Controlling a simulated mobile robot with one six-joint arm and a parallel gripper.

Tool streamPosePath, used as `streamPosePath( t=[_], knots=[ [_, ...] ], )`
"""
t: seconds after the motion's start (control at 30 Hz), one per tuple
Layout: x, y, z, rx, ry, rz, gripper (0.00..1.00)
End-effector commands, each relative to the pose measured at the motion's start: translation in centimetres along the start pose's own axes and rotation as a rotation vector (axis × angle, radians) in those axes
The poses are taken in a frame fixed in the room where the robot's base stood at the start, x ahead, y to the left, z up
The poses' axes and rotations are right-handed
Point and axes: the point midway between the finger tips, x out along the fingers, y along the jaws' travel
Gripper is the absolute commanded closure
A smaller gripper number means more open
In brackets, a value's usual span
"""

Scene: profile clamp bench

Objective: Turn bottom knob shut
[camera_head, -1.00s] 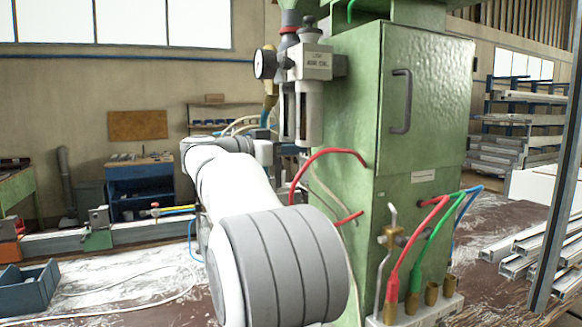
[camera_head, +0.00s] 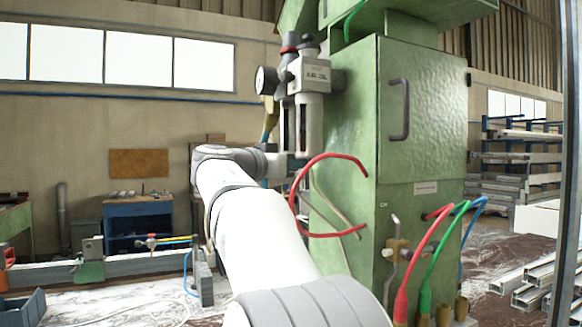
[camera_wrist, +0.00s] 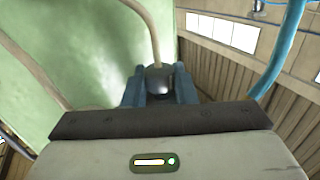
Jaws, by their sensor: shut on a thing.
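My gripper (camera_wrist: 160,92) is shut on a small dark grey round knob (camera_wrist: 160,76) in the wrist view, with one blue-grey finger on each side of it. A cream hose runs up from the knob. In the head view my gripper (camera_head: 278,162) is at the left side of the green cabinet, close beside the lower end of the air unit (camera_head: 309,122). The knob cannot be made out there; my gripper and arm cover that spot.
The green cabinet (camera_head: 425,125) stands right of my arm. A red hose (camera_head: 300,205) loops close to my arm. A pressure gauge (camera_head: 267,80) sits on the air unit's left. Coloured hoses (camera_head: 430,245) rise at the lower right. A blue hose (camera_wrist: 280,55) hangs in the wrist view.

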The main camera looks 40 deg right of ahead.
Motion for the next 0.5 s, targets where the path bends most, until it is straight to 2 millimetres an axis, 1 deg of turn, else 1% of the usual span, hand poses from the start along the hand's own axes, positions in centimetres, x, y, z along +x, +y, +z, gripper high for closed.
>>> streamPosePath(
  t=[0.1, 0.13, 0.2, 0.37, 0.5],
  knots=[
    [0.00, -0.02, -0.12, 0.001, 0.002, -0.001, 0.98],
    [0.00, -0.02, -0.12, 0.001, 0.002, -0.001, 0.74],
    [0.00, -0.01, -0.11, 0.001, 0.002, -0.001, 0.68],
    [0.01, 0.00, -0.06, 0.001, 0.001, 0.000, 0.55],
    [0.02, 0.01, -0.04, 0.001, 0.001, 0.001, 0.55]
  ],
)
